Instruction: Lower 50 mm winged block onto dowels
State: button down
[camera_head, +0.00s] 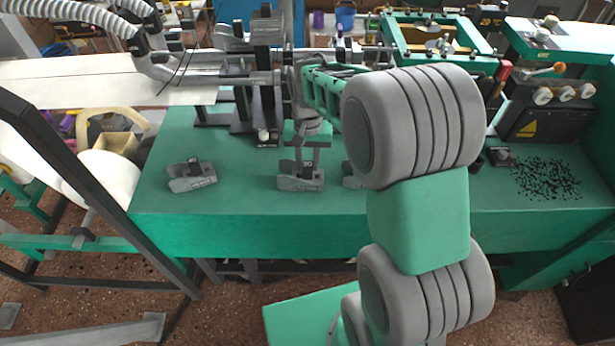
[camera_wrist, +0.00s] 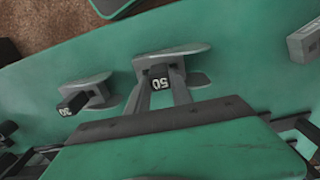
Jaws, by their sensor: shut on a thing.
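The grey 50 mm winged block (camera_head: 300,182) is at the front of the green bench, with its dark upright tab marked 50. In the wrist view the block (camera_wrist: 172,58) shows its flat wings and the 50 label. My gripper (camera_wrist: 162,88) is shut on the block's tab from above; in the head view my gripper (camera_head: 307,150) shows just over it. The block looks level, close to the bench top; I cannot tell whether it touches. The dowels cannot be made out.
A similar grey block (camera_head: 190,177) lies to the left. A block marked 30 (camera_wrist: 84,97) shows in the wrist view. A partly hidden block (camera_head: 352,177) is on the right, beside my arm. A dark fixture (camera_head: 240,110) stands behind; black bits (camera_head: 546,180) lie at right.

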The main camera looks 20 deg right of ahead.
jog(key=shift+r+p, duration=1.4)
jog(key=shift+r, duration=0.85)
